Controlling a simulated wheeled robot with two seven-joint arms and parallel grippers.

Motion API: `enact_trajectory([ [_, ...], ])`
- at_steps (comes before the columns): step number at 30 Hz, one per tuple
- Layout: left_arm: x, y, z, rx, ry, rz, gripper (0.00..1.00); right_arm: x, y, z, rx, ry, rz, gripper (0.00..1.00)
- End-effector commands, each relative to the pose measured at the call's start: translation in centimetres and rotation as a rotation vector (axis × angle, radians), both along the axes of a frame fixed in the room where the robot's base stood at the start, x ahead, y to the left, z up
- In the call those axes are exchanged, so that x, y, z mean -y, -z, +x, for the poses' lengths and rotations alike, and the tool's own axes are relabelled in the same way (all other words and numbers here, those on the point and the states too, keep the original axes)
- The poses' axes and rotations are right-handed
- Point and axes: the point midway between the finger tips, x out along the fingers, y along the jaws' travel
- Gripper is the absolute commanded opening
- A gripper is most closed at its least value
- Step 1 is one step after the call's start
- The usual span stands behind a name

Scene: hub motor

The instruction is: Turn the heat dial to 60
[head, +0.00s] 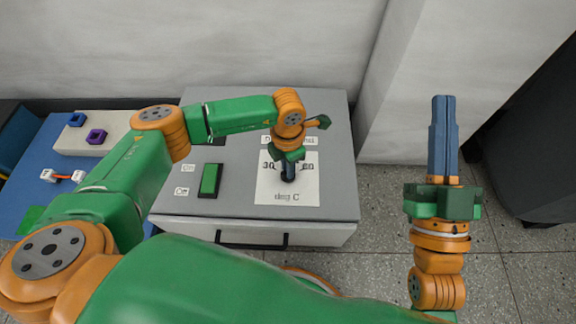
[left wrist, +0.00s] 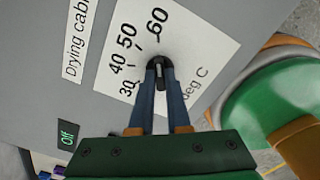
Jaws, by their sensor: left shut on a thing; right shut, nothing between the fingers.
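The heat dial is a small black knob (left wrist: 160,63) on a white scale card (head: 299,190) marked 30, 40, 50, 60 and "deg C". The card lies on the grey drying cabinet's top (head: 335,125). My left gripper (head: 288,172) comes down on the dial from above. In the left wrist view its blue fingers (left wrist: 161,85) are shut on the knob, hiding part of it. I cannot tell exactly which mark the knob points to. My right gripper (head: 445,100) is shut and empty, off the cabinet's right side.
A green rocker switch (head: 210,180) with On and Off labels sits left of the card. A drawer handle (head: 250,240) is on the cabinet's front. A blue table (head: 60,150) with small parts stands at left. A dark bin-like object (head: 535,150) is at far right.

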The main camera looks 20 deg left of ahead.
Motion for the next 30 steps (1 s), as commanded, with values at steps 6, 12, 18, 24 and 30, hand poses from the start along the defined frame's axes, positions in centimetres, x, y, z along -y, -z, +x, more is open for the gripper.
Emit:
enact_trajectory([
  [6, 0.00, -0.03, 0.06, 0.002, 0.044, -0.001, 0.00, -0.01, -0.37, -0.28, 0.024, -0.002, 0.006, 0.00],
  [12, 0.00, -0.04, 0.06, 0.002, 0.056, -0.001, 0.00, -0.02, -0.39, -0.33, 0.026, -0.003, 0.007, 0.00],
  [18, 0.00, -0.04, 0.06, 0.001, 0.056, 0.000, 0.00, -0.04, -0.33, -0.33, 0.024, -0.004, 0.007, 0.00],
  [24, 0.00, -0.04, 0.04, 0.001, 0.055, 0.000, 0.45, -0.04, -0.30, -0.34, 0.022, -0.004, 0.006, 0.00],
  [30, 0.00, -0.02, 0.03, 0.001, 0.055, -0.001, 0.45, -0.04, -0.27, -0.33, 0.021, -0.004, 0.006, 0.00],
])
